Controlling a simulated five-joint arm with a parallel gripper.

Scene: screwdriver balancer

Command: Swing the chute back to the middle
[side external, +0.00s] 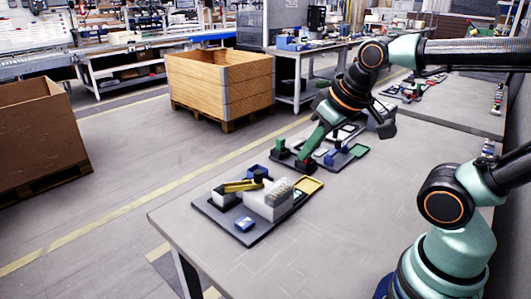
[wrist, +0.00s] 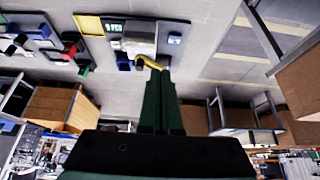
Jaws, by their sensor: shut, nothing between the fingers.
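The yellow chute (side external: 240,186) lies across the end of a pale grey block (side external: 268,203) on a dark tray (side external: 222,219), its free end pointing left in the side view. A dark pivot piece (side external: 259,176) stands by its other end. In the wrist view the chute (wrist: 151,63) slants just beyond my fingertips. My gripper (side external: 303,162) has green fingers, shut and empty. In the side view it is up and right of the chute, apart from it. In the wrist view the fingertips (wrist: 158,73) overlap the chute's end in line of sight.
A yellow tray (side external: 309,185) is at the right. Red and green pieces (side external: 281,149) stand on another tray near my gripper. The table front is clear.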

